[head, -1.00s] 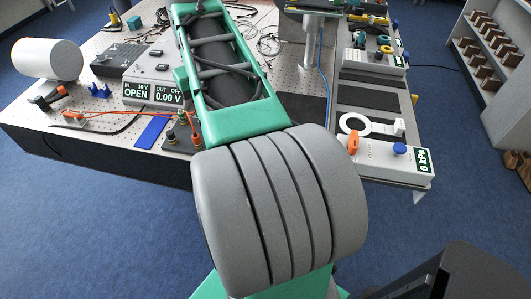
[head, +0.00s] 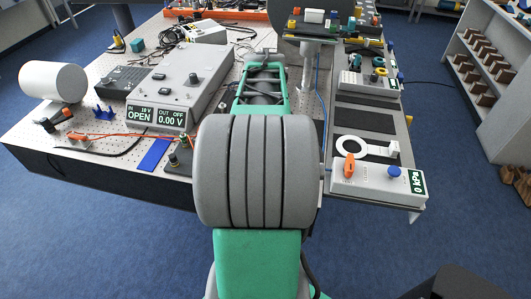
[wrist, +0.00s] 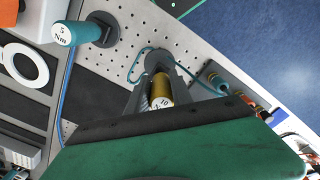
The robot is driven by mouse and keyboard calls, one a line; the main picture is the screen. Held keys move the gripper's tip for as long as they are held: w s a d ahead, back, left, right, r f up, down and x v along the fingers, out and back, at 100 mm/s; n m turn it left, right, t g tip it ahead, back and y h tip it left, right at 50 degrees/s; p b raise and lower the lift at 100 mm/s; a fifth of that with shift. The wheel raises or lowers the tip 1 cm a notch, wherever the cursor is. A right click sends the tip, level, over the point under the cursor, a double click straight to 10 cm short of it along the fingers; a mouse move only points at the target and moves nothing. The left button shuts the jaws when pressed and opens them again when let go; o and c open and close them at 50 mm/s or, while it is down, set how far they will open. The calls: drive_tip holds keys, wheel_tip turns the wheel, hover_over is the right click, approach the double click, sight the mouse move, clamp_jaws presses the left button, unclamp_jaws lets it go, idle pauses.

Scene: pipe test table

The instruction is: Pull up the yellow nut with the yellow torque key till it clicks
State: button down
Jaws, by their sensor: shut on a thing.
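In the wrist view my gripper (wrist: 161,82) is shut on the yellow torque key (wrist: 160,101), a brass-yellow cylinder with a white end marked 10. The key lies between the two dark fingers. A dark grey round part (wrist: 158,61) shows just beyond the fingertips; I cannot tell whether the key touches it. A teal key marked 5 Nm (wrist: 77,32) stands apart to the upper left, by a dark round base. I cannot make out the yellow nut. In the head view my own arm covers the gripper's surroundings.
A teal hose (wrist: 139,51) loops beside the fingers over the perforated tabletop (wrist: 125,65). In the head view a grey supply box (head: 185,75) stands left of my arm, and a white gauge box (head: 375,182) with an orange lever stands at the right.

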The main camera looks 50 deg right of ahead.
wheel_tip(320, 180, down, 3)
drive_tip(key=shift+d+r+p, duration=0.1)
drive_tip(key=shift+p, duration=0.2)
drive_tip(key=c, duration=1.1)
unclamp_jaws()
drive_tip(key=shift+c, duration=0.2)
